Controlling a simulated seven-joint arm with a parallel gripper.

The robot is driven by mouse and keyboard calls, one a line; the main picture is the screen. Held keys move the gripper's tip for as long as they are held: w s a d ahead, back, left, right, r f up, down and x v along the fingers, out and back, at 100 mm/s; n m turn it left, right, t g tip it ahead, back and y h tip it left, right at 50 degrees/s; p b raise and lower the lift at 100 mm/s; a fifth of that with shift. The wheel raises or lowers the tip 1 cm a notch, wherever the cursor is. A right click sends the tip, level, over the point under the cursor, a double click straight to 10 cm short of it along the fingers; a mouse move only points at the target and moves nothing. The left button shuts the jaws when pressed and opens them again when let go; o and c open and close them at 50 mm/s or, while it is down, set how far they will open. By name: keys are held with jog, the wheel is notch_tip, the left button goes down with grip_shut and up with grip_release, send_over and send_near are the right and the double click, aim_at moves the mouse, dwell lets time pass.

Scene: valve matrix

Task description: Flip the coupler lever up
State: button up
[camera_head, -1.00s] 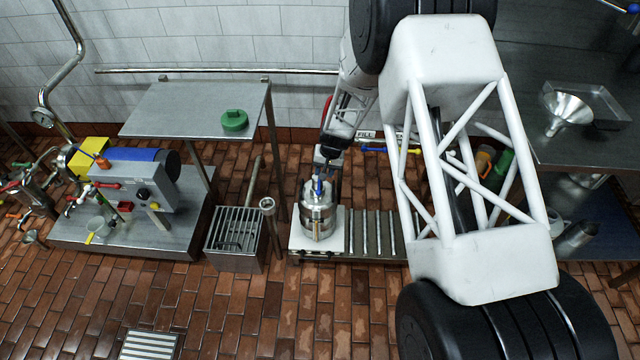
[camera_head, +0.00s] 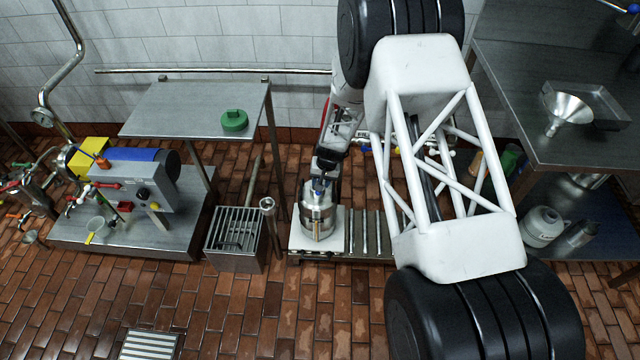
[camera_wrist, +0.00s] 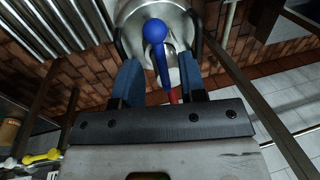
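The coupler lever (camera_wrist: 158,45) is blue with a ball end, and shows in the wrist view between my two fingers. It sits on top of a steel keg (camera_wrist: 130,12), which stands upright in the head view (camera_head: 318,221); only a small blue part of the lever (camera_head: 318,185) shows there. My gripper (camera_wrist: 161,68) is open, its blue fingers on either side of the lever, with a gap visible on each side. In the head view my gripper (camera_head: 326,166) is just above the keg top. A red part (camera_wrist: 173,95) lies behind the lever, partly hidden.
The keg stands on a pale plate at the end of a roller conveyor (camera_head: 368,234). A grated drain box (camera_head: 235,228) and a steel side table (camera_head: 190,105) are to the left. A steel bench with a funnel (camera_head: 568,110) is at right. My arm hides much of the right side.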

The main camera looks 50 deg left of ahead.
jog(key=shift+s+a+f, duration=0.1)
jog(key=shift+f, duration=0.75)
grip_shut()
